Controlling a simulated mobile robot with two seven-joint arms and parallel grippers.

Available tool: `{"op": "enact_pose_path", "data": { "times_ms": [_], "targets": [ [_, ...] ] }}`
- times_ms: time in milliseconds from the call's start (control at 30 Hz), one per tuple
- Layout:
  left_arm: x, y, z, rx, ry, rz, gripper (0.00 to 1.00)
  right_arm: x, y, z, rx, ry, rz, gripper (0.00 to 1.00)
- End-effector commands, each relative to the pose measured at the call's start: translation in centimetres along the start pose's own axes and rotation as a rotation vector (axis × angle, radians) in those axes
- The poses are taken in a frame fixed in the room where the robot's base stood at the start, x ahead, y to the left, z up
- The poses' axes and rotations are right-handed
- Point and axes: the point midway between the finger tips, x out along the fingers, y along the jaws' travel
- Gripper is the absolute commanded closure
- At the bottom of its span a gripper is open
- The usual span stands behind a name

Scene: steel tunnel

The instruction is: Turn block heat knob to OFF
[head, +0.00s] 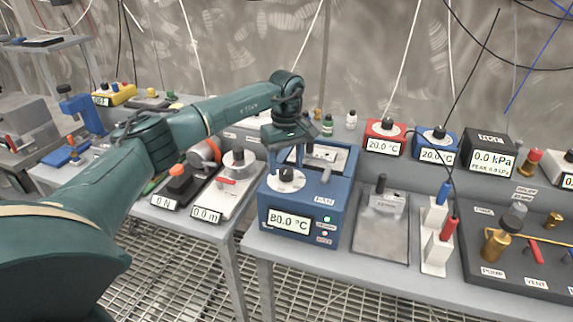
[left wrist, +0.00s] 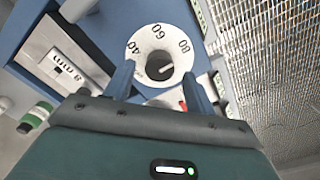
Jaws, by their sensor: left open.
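The blue block heater (head: 258,205) stands on the grey bench, its display reading 80.0 °C. Its white heat dial (head: 288,188) is on the top, partly hidden by my gripper. In the left wrist view the dial (left wrist: 158,38) shows the marks 40, 60 and 80, with a dark centre; its near part is hidden. My left gripper (head: 286,158) is open above the dial. In the left wrist view its two fingers (left wrist: 159,85) stand apart, one on each side of the dial's near part. I cannot tell whether they touch the knob. My right gripper is not in view.
A red unit (head: 384,148) and a blue unit (head: 437,157), both reading 20.0 °C, stand to the right. A metal plate (head: 380,238) lies right of the heater. A lever (head: 326,173) stands beside the dial.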

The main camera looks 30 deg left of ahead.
Motion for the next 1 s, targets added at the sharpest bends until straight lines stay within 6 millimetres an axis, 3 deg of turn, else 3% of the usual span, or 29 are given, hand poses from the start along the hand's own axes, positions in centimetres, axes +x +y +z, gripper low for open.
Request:
{"op": "enact_pose_path", "data": {
  "times_ms": [200, 500, 1000],
  "targets": [
    [1.7, 0.0, 0.0, 0.0, 0.001, 0.0, 0.45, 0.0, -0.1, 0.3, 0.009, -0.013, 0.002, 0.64],
    [1.9, 0.0, 0.0, 0.0, 0.001, 0.001, 0.46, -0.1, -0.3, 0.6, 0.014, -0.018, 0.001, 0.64],
    [1.9, 0.0, 0.0, 0.0, 0.0, 0.001, 0.87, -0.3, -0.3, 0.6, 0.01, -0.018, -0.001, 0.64]
  ]
}}
